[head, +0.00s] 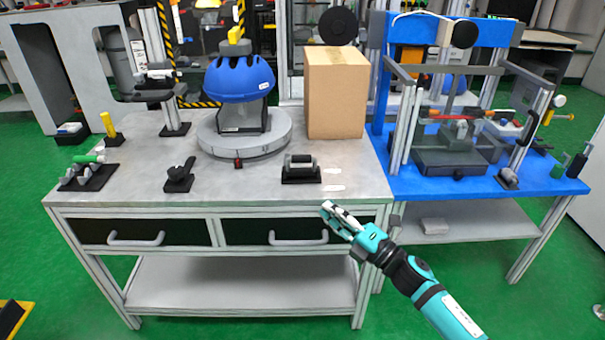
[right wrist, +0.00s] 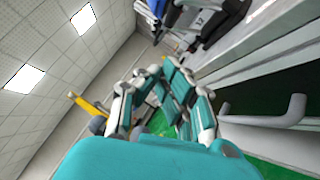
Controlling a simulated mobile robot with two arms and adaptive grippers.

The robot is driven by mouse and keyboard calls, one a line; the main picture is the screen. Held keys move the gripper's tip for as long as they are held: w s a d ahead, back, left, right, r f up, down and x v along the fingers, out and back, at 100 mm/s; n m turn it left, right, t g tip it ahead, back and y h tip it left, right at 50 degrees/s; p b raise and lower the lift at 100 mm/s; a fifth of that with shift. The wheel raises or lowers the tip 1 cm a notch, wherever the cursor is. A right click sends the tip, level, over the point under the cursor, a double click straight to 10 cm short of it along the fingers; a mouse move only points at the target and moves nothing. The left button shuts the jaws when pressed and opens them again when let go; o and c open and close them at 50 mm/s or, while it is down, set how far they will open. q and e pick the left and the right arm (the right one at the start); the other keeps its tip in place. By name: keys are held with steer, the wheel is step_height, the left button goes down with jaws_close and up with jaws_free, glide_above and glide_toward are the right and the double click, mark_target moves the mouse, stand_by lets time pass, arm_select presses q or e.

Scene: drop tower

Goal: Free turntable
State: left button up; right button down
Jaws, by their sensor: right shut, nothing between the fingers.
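The turntable (head: 262,145) is a round grey disc on the metal table, with a small dark red-tipped knob (head: 238,162) at its front edge. A blue helmet (head: 240,79) sits on a dark stand (head: 243,118) on top of it. My right gripper (head: 327,209) is shut and empty, in front of the table's front edge and below the top, near the right drawer. In the right wrist view its teal fingers (right wrist: 162,95) point toward the table side, with a drawer handle at right. My left gripper is not in view.
A cardboard box (head: 336,93) stands right beside the turntable. Small black holders (head: 301,169) and (head: 179,177) lie along the front of the table. Drawer handles (head: 298,237) stick out below. A blue table (head: 420,183) with a frame rig adjoins at right.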

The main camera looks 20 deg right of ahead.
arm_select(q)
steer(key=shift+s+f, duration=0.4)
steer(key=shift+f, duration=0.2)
arm_select(e)
steer(key=w+d+x, duration=0.1)
steer(key=d+x, duration=0.1)
steer(key=x, duration=0.9)
steer(key=shift+w+r, duration=0.4)
steer(key=shift+w, duration=0.05)
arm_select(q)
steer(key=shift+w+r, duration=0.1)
arm_select(e)
steer(key=shift+r, duration=0.15)
